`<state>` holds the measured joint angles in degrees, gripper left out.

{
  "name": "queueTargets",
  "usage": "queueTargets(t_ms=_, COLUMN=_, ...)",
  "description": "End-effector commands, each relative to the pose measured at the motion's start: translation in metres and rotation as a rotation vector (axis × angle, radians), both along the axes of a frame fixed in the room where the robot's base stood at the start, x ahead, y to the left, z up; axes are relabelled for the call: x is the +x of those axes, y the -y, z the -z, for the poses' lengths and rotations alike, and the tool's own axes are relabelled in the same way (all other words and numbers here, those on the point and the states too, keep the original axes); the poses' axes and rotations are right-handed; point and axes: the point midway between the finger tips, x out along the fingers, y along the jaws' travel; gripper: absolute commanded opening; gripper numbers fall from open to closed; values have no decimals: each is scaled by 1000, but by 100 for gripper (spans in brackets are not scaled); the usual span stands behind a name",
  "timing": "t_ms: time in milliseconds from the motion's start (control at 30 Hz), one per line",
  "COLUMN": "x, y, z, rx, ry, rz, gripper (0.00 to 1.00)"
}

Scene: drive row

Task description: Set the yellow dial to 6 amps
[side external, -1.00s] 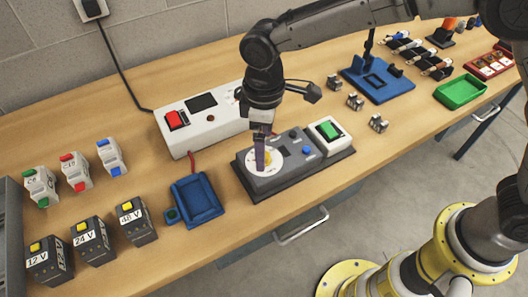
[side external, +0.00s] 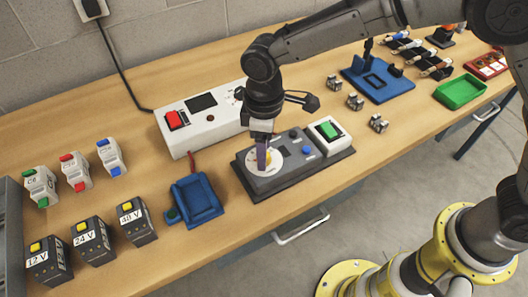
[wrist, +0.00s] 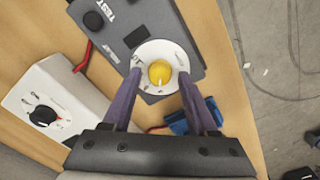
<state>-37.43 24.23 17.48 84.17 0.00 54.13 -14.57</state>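The yellow dial (wrist: 160,72) is a round knob in the middle of a white scale disc (wrist: 152,50) on a dark grey test panel. The scale marks are too small to read, so I cannot tell the dial's setting. In the side view the disc (side external: 252,167) shows partly behind my fingers. My gripper (wrist: 160,80) points down over the dial, with one purple finger on each side of the knob. A gap shows between each finger and the knob in the wrist view. In the side view my gripper (side external: 263,166) is low at the disc.
A white box with a red switch (side external: 176,119) stands behind. A blue tray (side external: 197,199) lies to the left. Battery blocks and breakers stand farther left.

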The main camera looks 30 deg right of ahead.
Motion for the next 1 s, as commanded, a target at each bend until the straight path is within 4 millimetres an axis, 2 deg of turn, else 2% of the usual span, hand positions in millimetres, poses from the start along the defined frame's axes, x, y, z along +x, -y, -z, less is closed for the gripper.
queueTargets(t_ms=33, x=0, y=0, z=0, rx=0, ry=0, rz=0, gripper=48)
queueTargets(t_ms=200, x=0, y=0, z=0, rx=0, ry=0, rz=0, gripper=17)
queueTargets(t_ms=300, x=0, y=0, z=0, rx=0, ry=0, rz=0, gripper=3)
queueTargets(t_ms=467, x=0, y=0, z=0, rx=0, ry=0, rz=78, gripper=3)
queueTargets(t_ms=933, x=0, y=0, z=0, rx=0, ry=0, rz=671, gripper=3)
queueTargets(t_ms=967, x=0, y=0, z=0, rx=0, ry=0, rz=691, gripper=36)
queueTargets(t_ms=1000, x=0, y=0, z=0, rx=0, ry=0, rz=684, gripper=43)
